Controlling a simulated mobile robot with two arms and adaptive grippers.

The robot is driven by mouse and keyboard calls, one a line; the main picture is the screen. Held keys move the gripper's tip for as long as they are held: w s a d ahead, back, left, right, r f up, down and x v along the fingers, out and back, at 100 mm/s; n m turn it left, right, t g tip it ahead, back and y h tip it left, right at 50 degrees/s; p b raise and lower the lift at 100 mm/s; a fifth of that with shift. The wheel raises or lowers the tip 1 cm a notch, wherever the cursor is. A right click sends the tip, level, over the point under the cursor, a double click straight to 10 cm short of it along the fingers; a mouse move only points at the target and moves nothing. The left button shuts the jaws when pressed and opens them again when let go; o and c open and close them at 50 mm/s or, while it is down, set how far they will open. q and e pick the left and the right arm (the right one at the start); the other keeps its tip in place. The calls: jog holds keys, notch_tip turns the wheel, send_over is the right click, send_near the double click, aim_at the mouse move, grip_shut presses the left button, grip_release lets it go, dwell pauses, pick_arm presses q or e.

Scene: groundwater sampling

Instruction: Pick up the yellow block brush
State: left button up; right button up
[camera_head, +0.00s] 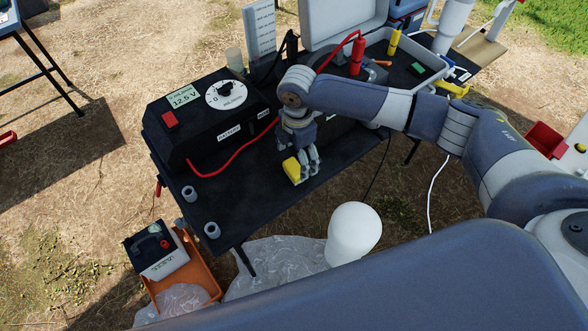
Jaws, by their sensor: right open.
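The yellow block brush (292,171) is a small yellow block near the front edge of the black table (262,195). My right gripper (309,164) comes down over the table and is open, with its fingers just to the right of the brush and partly overlapping it. I cannot tell whether the fingers touch the brush; part of its right side is hidden by them. My left gripper is out of view.
A black battery box with a dial (226,94) stands left of the gripper, with a red cable (235,162) running over the table. Two grey cylinders (212,230) sit near the front left edge. A tray (405,75) with a red bottle (357,56) lies behind my right arm.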

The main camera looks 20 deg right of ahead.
aim_at(294, 167)
jog(key=shift+w+a+f+p, duration=0.15)
jog(key=shift+f+p, duration=0.1)
jog(key=shift+f, duration=1.2)
jog(key=shift+w+a+f+p, duration=0.15)
jog(key=shift+f+p, duration=0.05)
jog(key=shift+f, duration=1.25)
jog(key=c, duration=1.1)
